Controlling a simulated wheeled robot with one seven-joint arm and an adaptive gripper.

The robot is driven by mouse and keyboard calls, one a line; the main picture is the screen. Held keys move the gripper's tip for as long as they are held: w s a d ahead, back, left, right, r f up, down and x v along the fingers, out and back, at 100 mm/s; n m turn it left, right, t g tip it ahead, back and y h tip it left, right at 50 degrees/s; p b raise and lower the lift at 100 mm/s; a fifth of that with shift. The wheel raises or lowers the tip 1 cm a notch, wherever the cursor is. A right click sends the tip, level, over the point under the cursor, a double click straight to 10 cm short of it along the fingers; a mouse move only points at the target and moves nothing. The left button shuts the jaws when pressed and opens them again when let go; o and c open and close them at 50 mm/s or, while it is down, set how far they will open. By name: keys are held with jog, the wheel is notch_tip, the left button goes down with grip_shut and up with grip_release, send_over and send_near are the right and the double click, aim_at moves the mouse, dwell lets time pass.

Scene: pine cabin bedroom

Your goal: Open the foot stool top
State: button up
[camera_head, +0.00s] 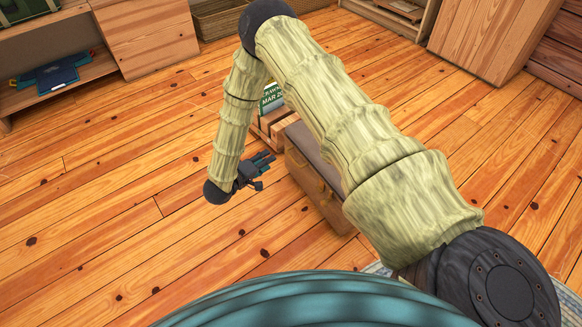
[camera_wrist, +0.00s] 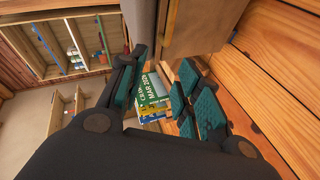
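The foot stool (camera_head: 312,187) is a brown box with a grey padded top (camera_head: 309,147). It stands on the floor at the centre of the head view, partly hidden behind my arm. Its top looks shut. In the wrist view, the grey top (camera_wrist: 142,18) and the tan side (camera_wrist: 205,25) of the stool show close up at the upper edge. My gripper (camera_head: 268,163) is just left of the stool, low over the floor. In the wrist view, my gripper (camera_wrist: 165,68) has its fingers spread with nothing held between them. I cannot tell whether a fingertip touches the stool.
A small wooden crate (camera_head: 266,128) with books (camera_head: 271,97) stands against the stool's far end. Shelving (camera_head: 60,70) with a blue item stands at the upper left, a wooden cabinet (camera_head: 495,35) at the upper right. The floor left of my gripper is clear.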

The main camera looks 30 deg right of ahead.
aim_at(291, 156)
jog(key=shift+w+d+f+m+g+h+b, duration=0.2)
jog(key=shift+d+f+g+h+b, duration=0.5)
jog(key=shift+d+b, duration=1.4)
jog(key=shift+w+d+f+m+g+h+b, duration=0.15)
jog(key=shift+d+f+g+b, duration=1.1)
jog(key=shift+d+b, duration=0.85)
jog(key=shift+w+d+f+m+g+h+b, duration=0.2)
jog(key=shift+d+f+g+h+b, duration=0.5)
jog(key=shift+d+b, duration=1.4)
jog(key=shift+a+f+y, duration=0.25)
jog(key=shift+a+f, duration=0.05)
jog(key=shift+f, duration=0.1)
grip_shut()
jog(key=shift+d, duration=0.1)
